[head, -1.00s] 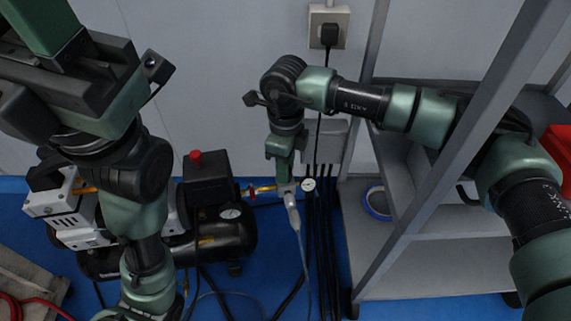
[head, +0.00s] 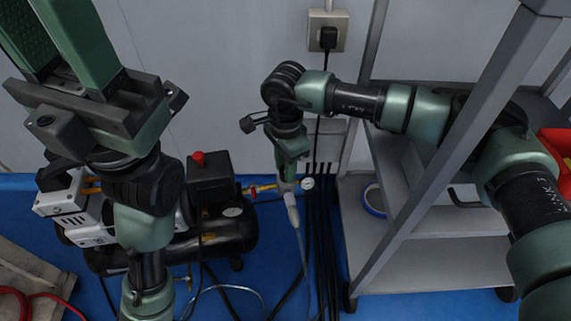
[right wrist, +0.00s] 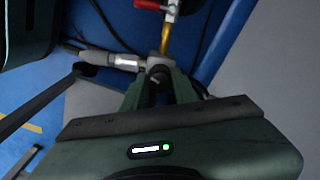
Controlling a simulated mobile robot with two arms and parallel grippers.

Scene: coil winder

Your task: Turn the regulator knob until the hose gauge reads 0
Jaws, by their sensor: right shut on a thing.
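A grey hose coupling (head: 292,208) hangs below the fitting. My left gripper (head: 62,38) is large at the upper left; its fingertips run out of the frame.
The black compressor (head: 215,235) stands on the blue floor, with a red-topped box and its own gauge. A red valve handle (right wrist: 150,5) is beside the fitting. Black cables (head: 322,240) run down the wall. A grey shelf (head: 425,250) stands close on the right.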

